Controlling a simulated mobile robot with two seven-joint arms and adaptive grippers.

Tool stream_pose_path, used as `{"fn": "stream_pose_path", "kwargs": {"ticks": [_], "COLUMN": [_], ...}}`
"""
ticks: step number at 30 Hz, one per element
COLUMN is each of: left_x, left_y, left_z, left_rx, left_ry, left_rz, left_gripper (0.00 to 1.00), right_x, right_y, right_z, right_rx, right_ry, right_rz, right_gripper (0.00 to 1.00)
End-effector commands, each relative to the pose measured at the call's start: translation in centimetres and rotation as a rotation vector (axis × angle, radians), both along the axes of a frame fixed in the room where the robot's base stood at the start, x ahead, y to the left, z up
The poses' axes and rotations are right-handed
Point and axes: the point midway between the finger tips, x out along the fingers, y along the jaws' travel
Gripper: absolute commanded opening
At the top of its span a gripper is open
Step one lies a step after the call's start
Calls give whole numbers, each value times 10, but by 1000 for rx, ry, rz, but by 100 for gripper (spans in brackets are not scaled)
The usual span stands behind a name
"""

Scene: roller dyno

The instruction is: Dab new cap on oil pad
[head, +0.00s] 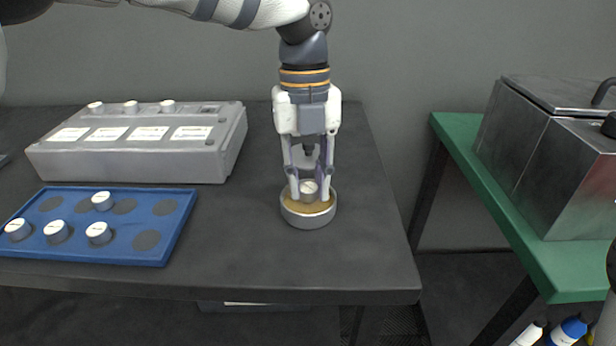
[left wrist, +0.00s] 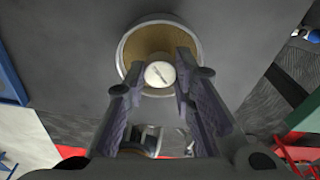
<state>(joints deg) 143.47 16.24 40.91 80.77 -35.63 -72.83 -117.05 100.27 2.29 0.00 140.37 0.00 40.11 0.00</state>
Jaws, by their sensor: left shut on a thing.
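My left gripper (head: 309,190) points straight down and is shut on a small white-topped cap (head: 309,188). The cap is at the tan oil pad (head: 293,206), which lies inside a round grey dish on the dark table. In the left wrist view the cap (left wrist: 159,74) sits between the fingertips, its top with a dark line, over the tan pad (left wrist: 150,40). I cannot tell for sure whether the cap's underside touches the pad. My right gripper is not in view.
A blue tray (head: 130,255) at the left holds several white-topped caps and dark empty spots. Behind it stands a grey box (head: 130,165) with labels and caps on top. A green bench (head: 500,205) with a metal box (head: 545,150) stands right, across a gap.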

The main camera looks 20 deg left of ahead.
Motion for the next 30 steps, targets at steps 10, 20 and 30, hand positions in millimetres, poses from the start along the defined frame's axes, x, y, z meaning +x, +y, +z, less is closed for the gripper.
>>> {"fn": "stream_pose_path", "kwargs": {"ticks": [10, 20, 30], "left_x": [0, 0, 0], "left_y": [0, 0, 0], "left_z": [-5, -8, -10], "left_rx": [1, 1, 1], "left_ry": [0, 0, 0], "left_rz": [0, 0, 0], "left_gripper": [1, 1, 1], "right_x": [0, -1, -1], "right_y": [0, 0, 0], "right_z": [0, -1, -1], "right_rx": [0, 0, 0], "right_ry": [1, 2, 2], "right_rz": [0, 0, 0], "right_gripper": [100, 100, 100]}}
